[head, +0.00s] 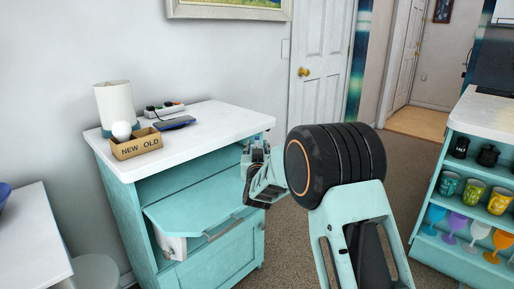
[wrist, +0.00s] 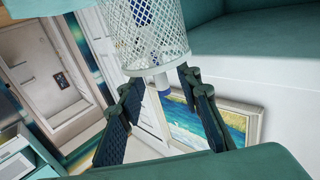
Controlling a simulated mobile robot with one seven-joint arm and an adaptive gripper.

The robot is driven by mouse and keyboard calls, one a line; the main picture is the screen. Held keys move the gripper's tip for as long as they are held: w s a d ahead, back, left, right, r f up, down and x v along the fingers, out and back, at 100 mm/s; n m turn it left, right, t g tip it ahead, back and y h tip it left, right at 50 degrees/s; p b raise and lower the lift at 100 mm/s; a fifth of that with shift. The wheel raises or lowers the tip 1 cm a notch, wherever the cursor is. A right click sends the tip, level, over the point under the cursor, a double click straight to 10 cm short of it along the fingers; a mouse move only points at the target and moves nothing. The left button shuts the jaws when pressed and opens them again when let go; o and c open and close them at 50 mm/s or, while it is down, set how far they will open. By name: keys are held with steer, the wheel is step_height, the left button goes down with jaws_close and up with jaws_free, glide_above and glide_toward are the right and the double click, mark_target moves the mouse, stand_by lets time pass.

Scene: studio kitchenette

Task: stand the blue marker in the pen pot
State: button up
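The pen pot (wrist: 155,35) is a white wire-mesh cup in the wrist view, which looks roughly upside down. Its rim faces my gripper. A white and blue piece, apparently the end of the blue marker (wrist: 163,82), sticks out past the rim. More blue shows through the mesh. My gripper (wrist: 160,84) has its dark fingers spread either side of that end, with gaps showing. In the head view my gripper (head: 262,182) is at the right side of the teal cabinet's open compartment.
Shelves (head: 470,200) with cups and glasses stand at right.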

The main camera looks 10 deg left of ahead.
steer(key=s+d, duration=0.1)
steer(key=s, duration=1.1)
steer(key=shift+d, duration=0.2)
stand_by(0.5)
